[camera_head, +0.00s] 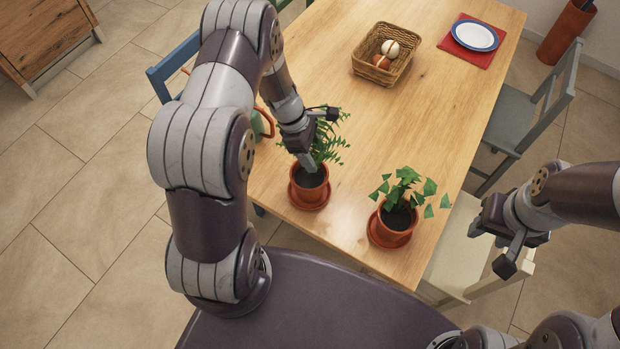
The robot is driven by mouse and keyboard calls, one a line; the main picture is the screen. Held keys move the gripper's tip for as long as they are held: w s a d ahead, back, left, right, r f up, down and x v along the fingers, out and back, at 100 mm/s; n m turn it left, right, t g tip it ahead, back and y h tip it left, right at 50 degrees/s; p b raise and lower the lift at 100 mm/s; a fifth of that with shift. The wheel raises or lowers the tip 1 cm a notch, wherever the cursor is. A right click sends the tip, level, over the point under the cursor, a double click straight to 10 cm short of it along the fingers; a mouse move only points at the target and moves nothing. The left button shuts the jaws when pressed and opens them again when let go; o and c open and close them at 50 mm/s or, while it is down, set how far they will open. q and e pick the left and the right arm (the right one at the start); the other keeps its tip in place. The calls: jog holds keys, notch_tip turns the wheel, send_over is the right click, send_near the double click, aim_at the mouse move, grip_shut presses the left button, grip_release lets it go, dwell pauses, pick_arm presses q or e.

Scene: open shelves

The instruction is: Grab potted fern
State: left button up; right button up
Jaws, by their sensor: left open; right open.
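A potted fern (310,189) with feathery green fronds stands upright in a terracotta pot and saucer near the table's near left corner. My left gripper (318,138) is over it, among the fronds and above the pot's back rim; its jaws are open, and one finger reaches down toward the soil. Whether it touches the plant I cannot tell. The arm hides part of the fronds. My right gripper (488,245) is open and empty, off the table's right side above a pale chair, well apart from the fern.
A second potted plant (394,220) with broad leaves stands right of the fern on the wooden table (330,100). A wicker basket (384,68) holding egg-like balls and a plate (475,36) on a red mat are farther back. Chairs line the sides. The table's middle is clear.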

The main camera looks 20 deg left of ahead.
pick_arm(q)
grip_shut()
jog(key=shift+a+r, duration=0.1)
dwell(1.2)
